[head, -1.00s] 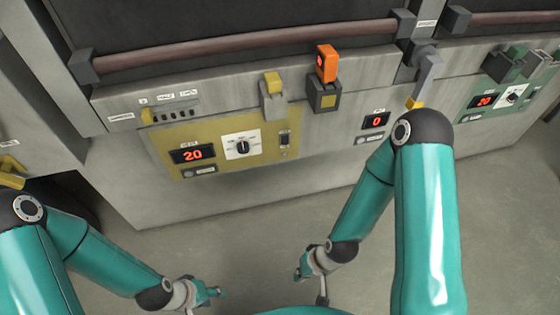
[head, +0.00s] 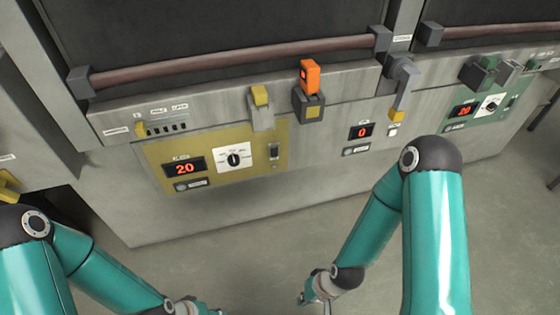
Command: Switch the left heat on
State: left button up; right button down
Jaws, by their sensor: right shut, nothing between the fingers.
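The yellow panel (head: 208,183) on the left of the grey machine front carries a red display (head: 184,168) reading 20. Beside it are a black dial (head: 234,159) on a white plate and a small dark rocker switch (head: 273,151) at the panel's right end. The switch's position is too small to tell. My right gripper (head: 306,299) is low in the picture, well below the panel and apart from it, shut and empty. My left gripper (head: 207,312) is mostly cut off by the bottom edge; its fingers cannot be read.
A green panel (head: 480,112) with its own display and dial sits at the right. Between the panels are an orange-topped block (head: 310,77), a grey lever with a yellow tip (head: 402,95) and a display (head: 361,131) reading 0. A long rail (head: 230,58) runs above. The floor before the machine is clear.

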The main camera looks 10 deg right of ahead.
aim_at(274, 152)
jog(key=z, duration=0.05)
jog(key=i, duration=0.9)
jog(key=u, duration=0.1)
